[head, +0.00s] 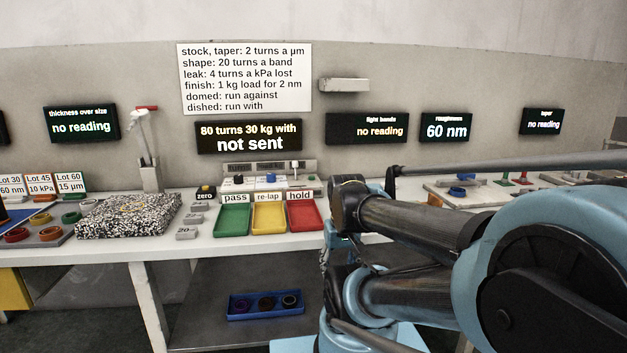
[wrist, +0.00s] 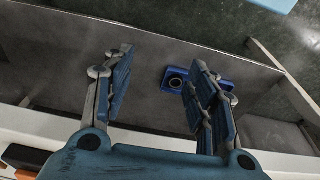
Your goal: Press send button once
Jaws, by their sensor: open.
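A small control panel (head: 268,167) with knobs stands at the back of the bench, under a display (head: 248,137) reading "80 turns 30 kg with not sent". A blue knob or button (head: 271,177) and a dark one (head: 238,180) sit on its front. I cannot tell which control is the send button; no send label is legible. My gripper (wrist: 160,62) is open and empty in the wrist view, its fingers spread apart, pointing down past the bench front. The gripper itself is not clear in the head view, where my arm fills the right side.
Green (head: 233,220), yellow (head: 268,219) and red (head: 304,217) trays stand before the panel. A speckled granite block (head: 128,217) is left of them. A blue tray (head: 265,305) with dark rings lies low under the bench; it also shows in the wrist view (wrist: 210,76).

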